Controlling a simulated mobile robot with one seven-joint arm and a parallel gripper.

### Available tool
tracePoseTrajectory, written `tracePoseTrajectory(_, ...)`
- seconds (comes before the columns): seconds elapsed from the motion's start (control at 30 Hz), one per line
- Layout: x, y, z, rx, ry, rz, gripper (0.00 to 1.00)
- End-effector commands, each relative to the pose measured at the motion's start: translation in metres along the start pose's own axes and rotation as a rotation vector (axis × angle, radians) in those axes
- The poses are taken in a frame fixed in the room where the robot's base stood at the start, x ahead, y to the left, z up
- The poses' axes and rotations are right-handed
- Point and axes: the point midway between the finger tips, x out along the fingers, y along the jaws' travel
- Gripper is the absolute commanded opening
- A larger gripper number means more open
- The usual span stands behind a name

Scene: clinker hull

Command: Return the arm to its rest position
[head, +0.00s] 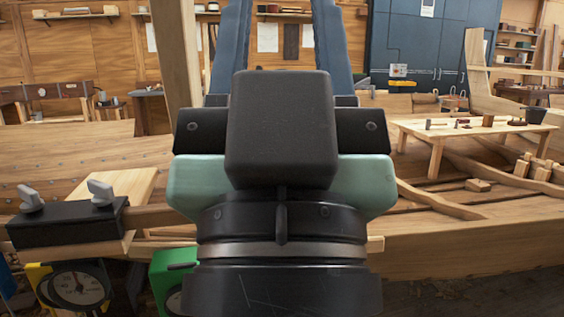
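My gripper (280,12) fills the middle of the head view, seen from behind. Its two blue-grey fingers point up and away on either side of a black block on my wrist. The fingers stand wide apart with the back wall showing between them, so it looks open and I see nothing held. The fingertips run out of the top of the picture. My wrist hides the middle of the hull behind it.
The planked wooden hull (75,160) spans the scene behind my gripper. A black clamp block (68,224) with grey wing knobs is close at left, above yellow and green dial gauges. A small wooden table (408,129) with little items stands right. A blue cabinet (405,55) is behind.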

Motion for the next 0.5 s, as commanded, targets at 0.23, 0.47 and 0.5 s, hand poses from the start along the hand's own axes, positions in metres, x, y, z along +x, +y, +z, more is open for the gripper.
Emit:
tracePoseTrajectory(0.23, 0.067, 0.0, -0.063, 0.001, -0.001, -0.001, 0.45)
tracePoseTrajectory(0.47, 0.104, 0.0, -0.098, 0.001, -0.001, -0.001, 0.45)
tracePoseTrajectory(0.5, 0.108, 0.0, -0.102, 0.001, -0.001, -0.001, 0.45)
